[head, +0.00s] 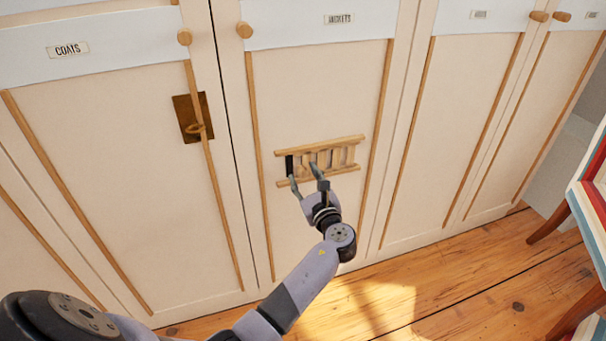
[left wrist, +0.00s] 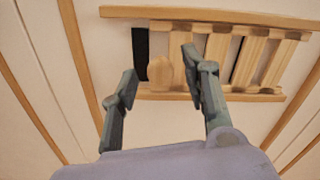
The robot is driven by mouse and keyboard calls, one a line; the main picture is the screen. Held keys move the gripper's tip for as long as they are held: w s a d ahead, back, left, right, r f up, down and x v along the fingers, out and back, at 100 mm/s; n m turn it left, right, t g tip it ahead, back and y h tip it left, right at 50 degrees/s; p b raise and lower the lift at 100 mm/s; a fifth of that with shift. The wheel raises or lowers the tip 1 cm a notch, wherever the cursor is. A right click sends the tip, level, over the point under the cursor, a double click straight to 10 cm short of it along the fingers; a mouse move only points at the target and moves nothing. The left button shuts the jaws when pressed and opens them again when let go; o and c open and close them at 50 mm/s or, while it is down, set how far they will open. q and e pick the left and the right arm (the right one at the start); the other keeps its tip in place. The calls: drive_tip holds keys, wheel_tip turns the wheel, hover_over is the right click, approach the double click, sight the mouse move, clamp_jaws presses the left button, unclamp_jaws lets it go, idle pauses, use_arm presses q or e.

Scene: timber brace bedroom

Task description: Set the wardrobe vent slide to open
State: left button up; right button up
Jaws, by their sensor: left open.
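The wooden vent slide (head: 337,156) sits between two horizontal wooden rails on a cream wardrobe door. It has several upright slats, and a dark gap shows at its left end. My left gripper (head: 304,177) is open in front of the vent's lower left part.
Wardrobe doors (head: 135,175) with round wooden knobs and label plates line the wall. A brass latch plate (head: 193,117) is on the door to the left. The plank floor (head: 440,285) is clear in front. A chair with striped fabric (head: 590,195) stands at the right edge.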

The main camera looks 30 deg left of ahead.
use_arm(q)
drive_tip(key=v, duration=1)
